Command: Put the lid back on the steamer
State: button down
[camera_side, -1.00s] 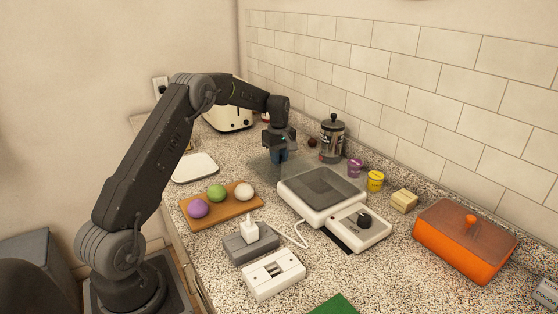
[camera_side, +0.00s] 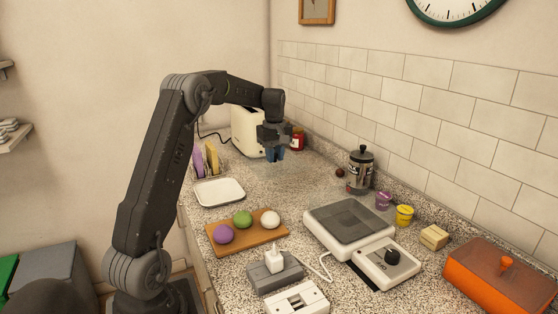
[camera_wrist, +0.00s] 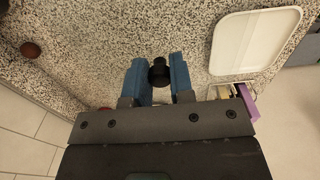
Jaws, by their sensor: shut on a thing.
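My gripper (camera_side: 275,152) is above the back of the counter, in front of the toaster, pointing down. In the wrist view its blue fingers (camera_wrist: 158,75) are shut on a round black knob (camera_wrist: 159,72). A faint clear pane shows below the gripper in the side view, which looks like the glass lid (camera_side: 287,178); its edges are hard to make out. The white appliance with a grey square top (camera_side: 348,221) and a black dial stands front right of the gripper, apart from it. It looks like the steamer, but I cannot be certain.
A white tray (camera_side: 219,191) and a wooden board (camera_side: 251,236) with three coloured balls lie on the left. The toaster (camera_side: 246,130) is behind, the French press (camera_side: 360,168) right. Yellow and purple tubs, a sponge-like block and an orange box (camera_side: 497,278) line the right.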

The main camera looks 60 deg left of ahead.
jog(key=w+d+r, duration=0.2)
jog(key=w+d, duration=0.1)
jog(key=d, duration=0.6)
jog(key=w+d+r, duration=0.2)
jog(key=w+d, duration=0.1)
jog(key=d, duration=0.5)
jog(key=w+d+r, duration=0.2)
jog(key=w+d, duration=0.1)
jog(key=d, duration=0.6)
jog(key=shift+f, duration=3.05)
jog(key=shift+f, duration=0.15)
jog(key=shift+c, duration=2.2)
grip_release()
notch_tip(320, 180, up, 7)
